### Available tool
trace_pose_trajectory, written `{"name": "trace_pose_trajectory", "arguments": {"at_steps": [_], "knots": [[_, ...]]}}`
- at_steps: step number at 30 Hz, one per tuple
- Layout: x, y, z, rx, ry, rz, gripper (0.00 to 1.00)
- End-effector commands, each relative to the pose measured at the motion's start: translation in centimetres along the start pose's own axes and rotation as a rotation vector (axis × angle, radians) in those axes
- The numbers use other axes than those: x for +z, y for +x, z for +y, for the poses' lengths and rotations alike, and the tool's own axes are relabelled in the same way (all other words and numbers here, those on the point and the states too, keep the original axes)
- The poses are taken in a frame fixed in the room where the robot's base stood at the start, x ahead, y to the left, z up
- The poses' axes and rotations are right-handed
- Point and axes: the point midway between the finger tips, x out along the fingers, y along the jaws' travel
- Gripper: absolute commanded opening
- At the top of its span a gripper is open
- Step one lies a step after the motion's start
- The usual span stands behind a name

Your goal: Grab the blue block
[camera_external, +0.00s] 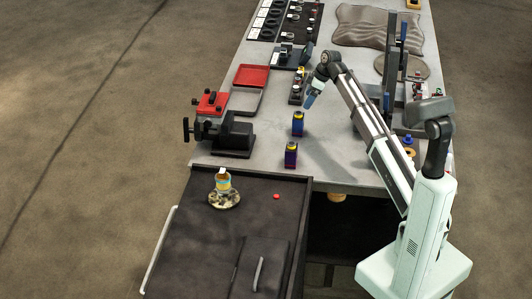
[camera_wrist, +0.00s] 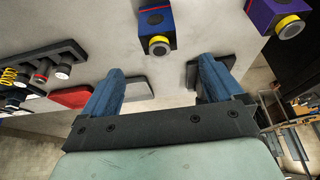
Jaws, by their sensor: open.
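The blue block (camera_external: 298,126) stands upright on the grey workbench, near its front edge. It has a yellow ring and a dark round cap on one end; it also shows at the top of the wrist view (camera_wrist: 155,18), beyond my fingertips and between them sideways. My gripper (camera_external: 311,99) is above the bench, a little higher in the picture than the block. In the wrist view my gripper (camera_wrist: 160,80) has its two blue fingers wide apart with nothing between them. A purple block (camera_external: 291,157) of like shape stands nearer the bench edge; it is at the top right of the wrist view (camera_wrist: 272,14).
A black vise (camera_external: 235,138) stands left of the blocks, with red and grey trays (camera_external: 252,75) behind it. The bench (camera_external: 330,135) is clear right of the blocks.

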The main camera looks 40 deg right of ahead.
Motion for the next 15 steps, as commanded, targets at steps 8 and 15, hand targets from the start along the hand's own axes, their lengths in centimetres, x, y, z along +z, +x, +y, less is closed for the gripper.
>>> {"name": "trace_pose_trajectory", "arguments": {"at_steps": [8, 15], "knots": [[0.1, 4.4, 0.0, -0.002, 0.001, -0.002, 0.94], [0.1, 7.4, 0.0, -0.001, 0.001, -0.002, 0.94]]}}
